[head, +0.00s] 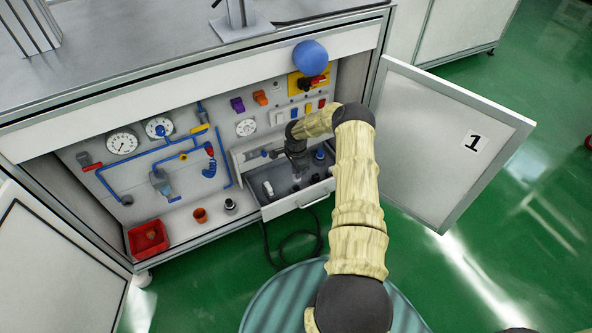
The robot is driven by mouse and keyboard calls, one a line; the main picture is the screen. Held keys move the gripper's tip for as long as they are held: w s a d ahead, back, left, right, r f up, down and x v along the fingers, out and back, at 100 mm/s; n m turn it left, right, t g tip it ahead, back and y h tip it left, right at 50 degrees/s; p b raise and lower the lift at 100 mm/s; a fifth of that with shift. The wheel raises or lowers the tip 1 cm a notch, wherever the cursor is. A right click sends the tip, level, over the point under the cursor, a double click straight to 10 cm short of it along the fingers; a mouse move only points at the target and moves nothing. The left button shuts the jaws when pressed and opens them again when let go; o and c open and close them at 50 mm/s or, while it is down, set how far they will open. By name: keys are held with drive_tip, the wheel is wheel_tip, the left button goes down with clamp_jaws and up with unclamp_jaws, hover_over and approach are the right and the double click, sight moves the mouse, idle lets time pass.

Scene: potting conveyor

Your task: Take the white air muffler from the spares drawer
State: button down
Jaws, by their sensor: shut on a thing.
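The spares drawer (303,201) is pulled open at the lower right of the cabinet, with several small parts in it. A small white part (268,188) lies at the left of the drawer; I cannot tell whether it is the white air muffler. My gripper (298,174) reaches down into the middle of the drawer, to the right of that part. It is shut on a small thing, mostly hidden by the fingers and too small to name. A dark blue-topped part (320,155) sits at the drawer's right, close to my gripper.
The open cabinet door marked 1 (440,140) stands to the right of my arm. A panel with gauges (122,142) and blue pipes is behind. A red bin (148,238), a brown cup (201,215) and a dark fitting (230,205) stand left of the drawer.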

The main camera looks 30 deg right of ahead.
drive_tip(key=shift+r, duration=0.1)
drive_tip(key=shift+r+p, duration=1.75)
drive_tip(key=shift+r, duration=1.65)
